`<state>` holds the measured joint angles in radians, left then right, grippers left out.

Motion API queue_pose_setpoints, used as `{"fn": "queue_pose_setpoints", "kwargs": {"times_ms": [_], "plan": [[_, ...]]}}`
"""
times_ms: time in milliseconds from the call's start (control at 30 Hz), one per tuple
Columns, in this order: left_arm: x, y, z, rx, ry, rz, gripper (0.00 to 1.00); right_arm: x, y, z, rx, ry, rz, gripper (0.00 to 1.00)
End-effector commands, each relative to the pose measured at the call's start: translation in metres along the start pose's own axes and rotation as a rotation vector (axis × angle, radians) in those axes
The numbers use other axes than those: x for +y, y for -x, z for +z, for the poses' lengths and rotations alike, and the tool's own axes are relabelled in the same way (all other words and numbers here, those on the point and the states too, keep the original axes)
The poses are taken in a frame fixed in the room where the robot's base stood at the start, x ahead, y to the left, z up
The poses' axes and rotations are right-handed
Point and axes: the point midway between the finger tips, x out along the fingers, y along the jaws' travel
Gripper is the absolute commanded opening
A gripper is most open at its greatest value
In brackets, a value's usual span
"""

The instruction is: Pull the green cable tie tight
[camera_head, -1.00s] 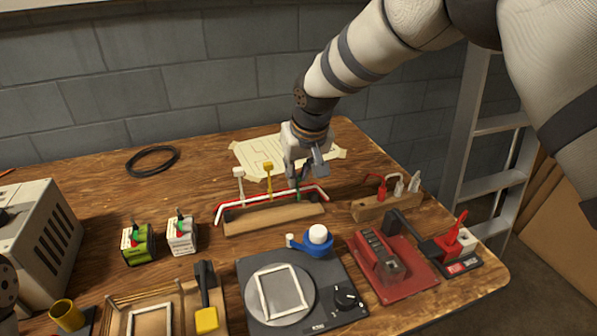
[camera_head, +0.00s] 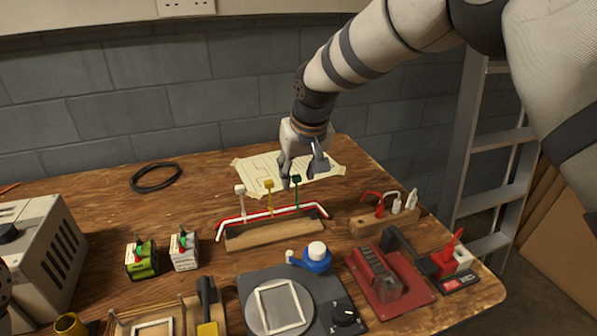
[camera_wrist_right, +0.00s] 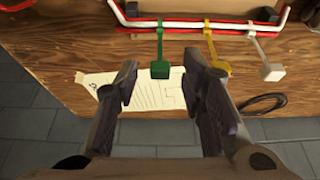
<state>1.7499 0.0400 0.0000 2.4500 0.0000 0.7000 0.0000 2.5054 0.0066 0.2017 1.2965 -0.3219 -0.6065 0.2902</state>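The green cable tie (camera_head: 296,192) stands upright around the red and white cable bundle (camera_head: 262,215) on a wooden block (camera_head: 275,233). Its square green head is at the top of the strap. My right gripper (camera_head: 301,180) is just above and behind that head, fingers apart. In the right wrist view, the green head (camera_wrist_right: 160,70) shows between the spread fingertips (camera_wrist_right: 160,76), with gaps on both sides. A yellow tie (camera_head: 270,186) and a white tie (camera_head: 240,190) stand to its left.
A taped paper drawing (camera_head: 262,168) and a black cable coil (camera_head: 155,178) lie behind. A small block with red and white connectors (camera_head: 385,222) stands right. A black device with a round plate (camera_head: 318,282) and a red device (camera_head: 375,275) are in front.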

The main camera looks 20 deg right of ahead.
Motion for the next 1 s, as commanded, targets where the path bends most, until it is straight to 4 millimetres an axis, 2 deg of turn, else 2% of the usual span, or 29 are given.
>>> {"fn": "queue_pose_setpoints", "kwargs": {"times_ms": [67, 300, 500, 667, 1000], "plan": [[0.000, 0.000, 0.000, 0.000, 0.000, 0.000, 0.35, 0.000, 0.008, -0.001, 0.003, 0.000, 0.000, 0.37], [0.000, 0.000, 0.000, 0.001, 0.000, 0.000, 0.35, 0.000, 0.071, -0.002, 0.006, 0.000, 0.000, 0.37], [0.000, 0.000, 0.000, 0.000, 0.000, 0.000, 0.35, 0.000, 0.110, -0.001, 0.002, 0.000, 0.000, 0.37], [0.000, 0.000, 0.000, 0.000, 0.000, 0.000, 0.35, 0.000, 0.120, 0.000, 0.000, 0.000, -0.001, 0.37], [0.000, 0.000, 0.000, 0.000, 0.000, 0.000, 0.35, 0.000, 0.120, 0.000, 0.000, 0.000, 0.000, 0.37]]}}
